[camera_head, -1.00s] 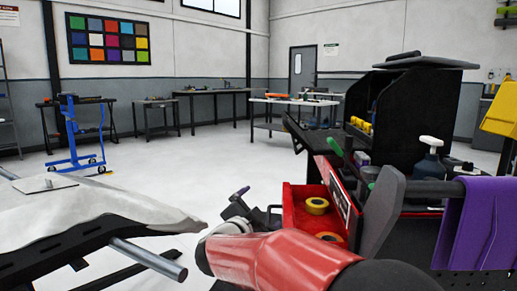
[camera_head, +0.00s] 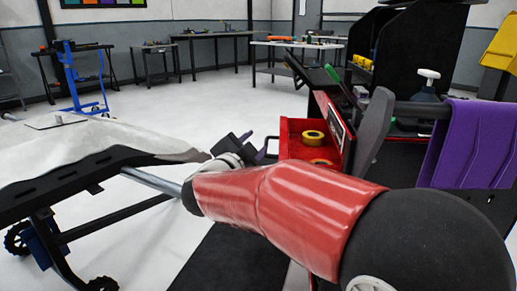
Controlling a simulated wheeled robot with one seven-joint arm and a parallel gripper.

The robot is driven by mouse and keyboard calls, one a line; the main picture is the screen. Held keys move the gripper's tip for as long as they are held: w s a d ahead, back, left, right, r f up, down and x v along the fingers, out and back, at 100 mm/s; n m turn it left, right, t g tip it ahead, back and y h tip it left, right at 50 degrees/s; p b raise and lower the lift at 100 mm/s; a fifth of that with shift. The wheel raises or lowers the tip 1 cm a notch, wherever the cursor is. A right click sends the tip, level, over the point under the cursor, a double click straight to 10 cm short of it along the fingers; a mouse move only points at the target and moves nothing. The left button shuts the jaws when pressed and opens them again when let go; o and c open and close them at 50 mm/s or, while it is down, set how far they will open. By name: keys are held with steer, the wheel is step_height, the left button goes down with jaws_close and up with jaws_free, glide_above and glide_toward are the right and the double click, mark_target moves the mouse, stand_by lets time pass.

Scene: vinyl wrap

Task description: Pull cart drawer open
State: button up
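The cart's red drawer (camera_head: 293,150) stands pulled out toward the left, with its inside visible. One yellow tape roll (camera_head: 313,137) lies in it, and another (camera_head: 321,162) is partly hidden behind my arm. A dark handle shows at the drawer's left front. My gripper (camera_head: 258,149) is at this front end, beside or at the handle. My red arm runs from the lower right to it and covers the drawer's lower part. The fingertips are small and dark, so I cannot tell if they grip the handle or are apart.
The black cart carries a spray bottle (camera_head: 427,95) and a purple cloth (camera_head: 468,145) at right. A covered black-framed stand (camera_head: 75,178) with a metal bar is close on the left. Open floor (camera_head: 215,110) lies beyond, with a blue lift (camera_head: 80,85) and workbenches farther back.

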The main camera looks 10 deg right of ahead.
steer(key=shift+s+a+f+b, duration=0.2)
steer(key=shift+s+a+f, duration=0.25)
steer(key=shift+s, duration=0.2)
steer(key=shift+s+a+f+b, duration=0.15)
steer(key=shift+s+a+f, duration=0.15)
steer(key=shift+s+f, duration=0.25)
steer(key=shift+r, duration=0.1)
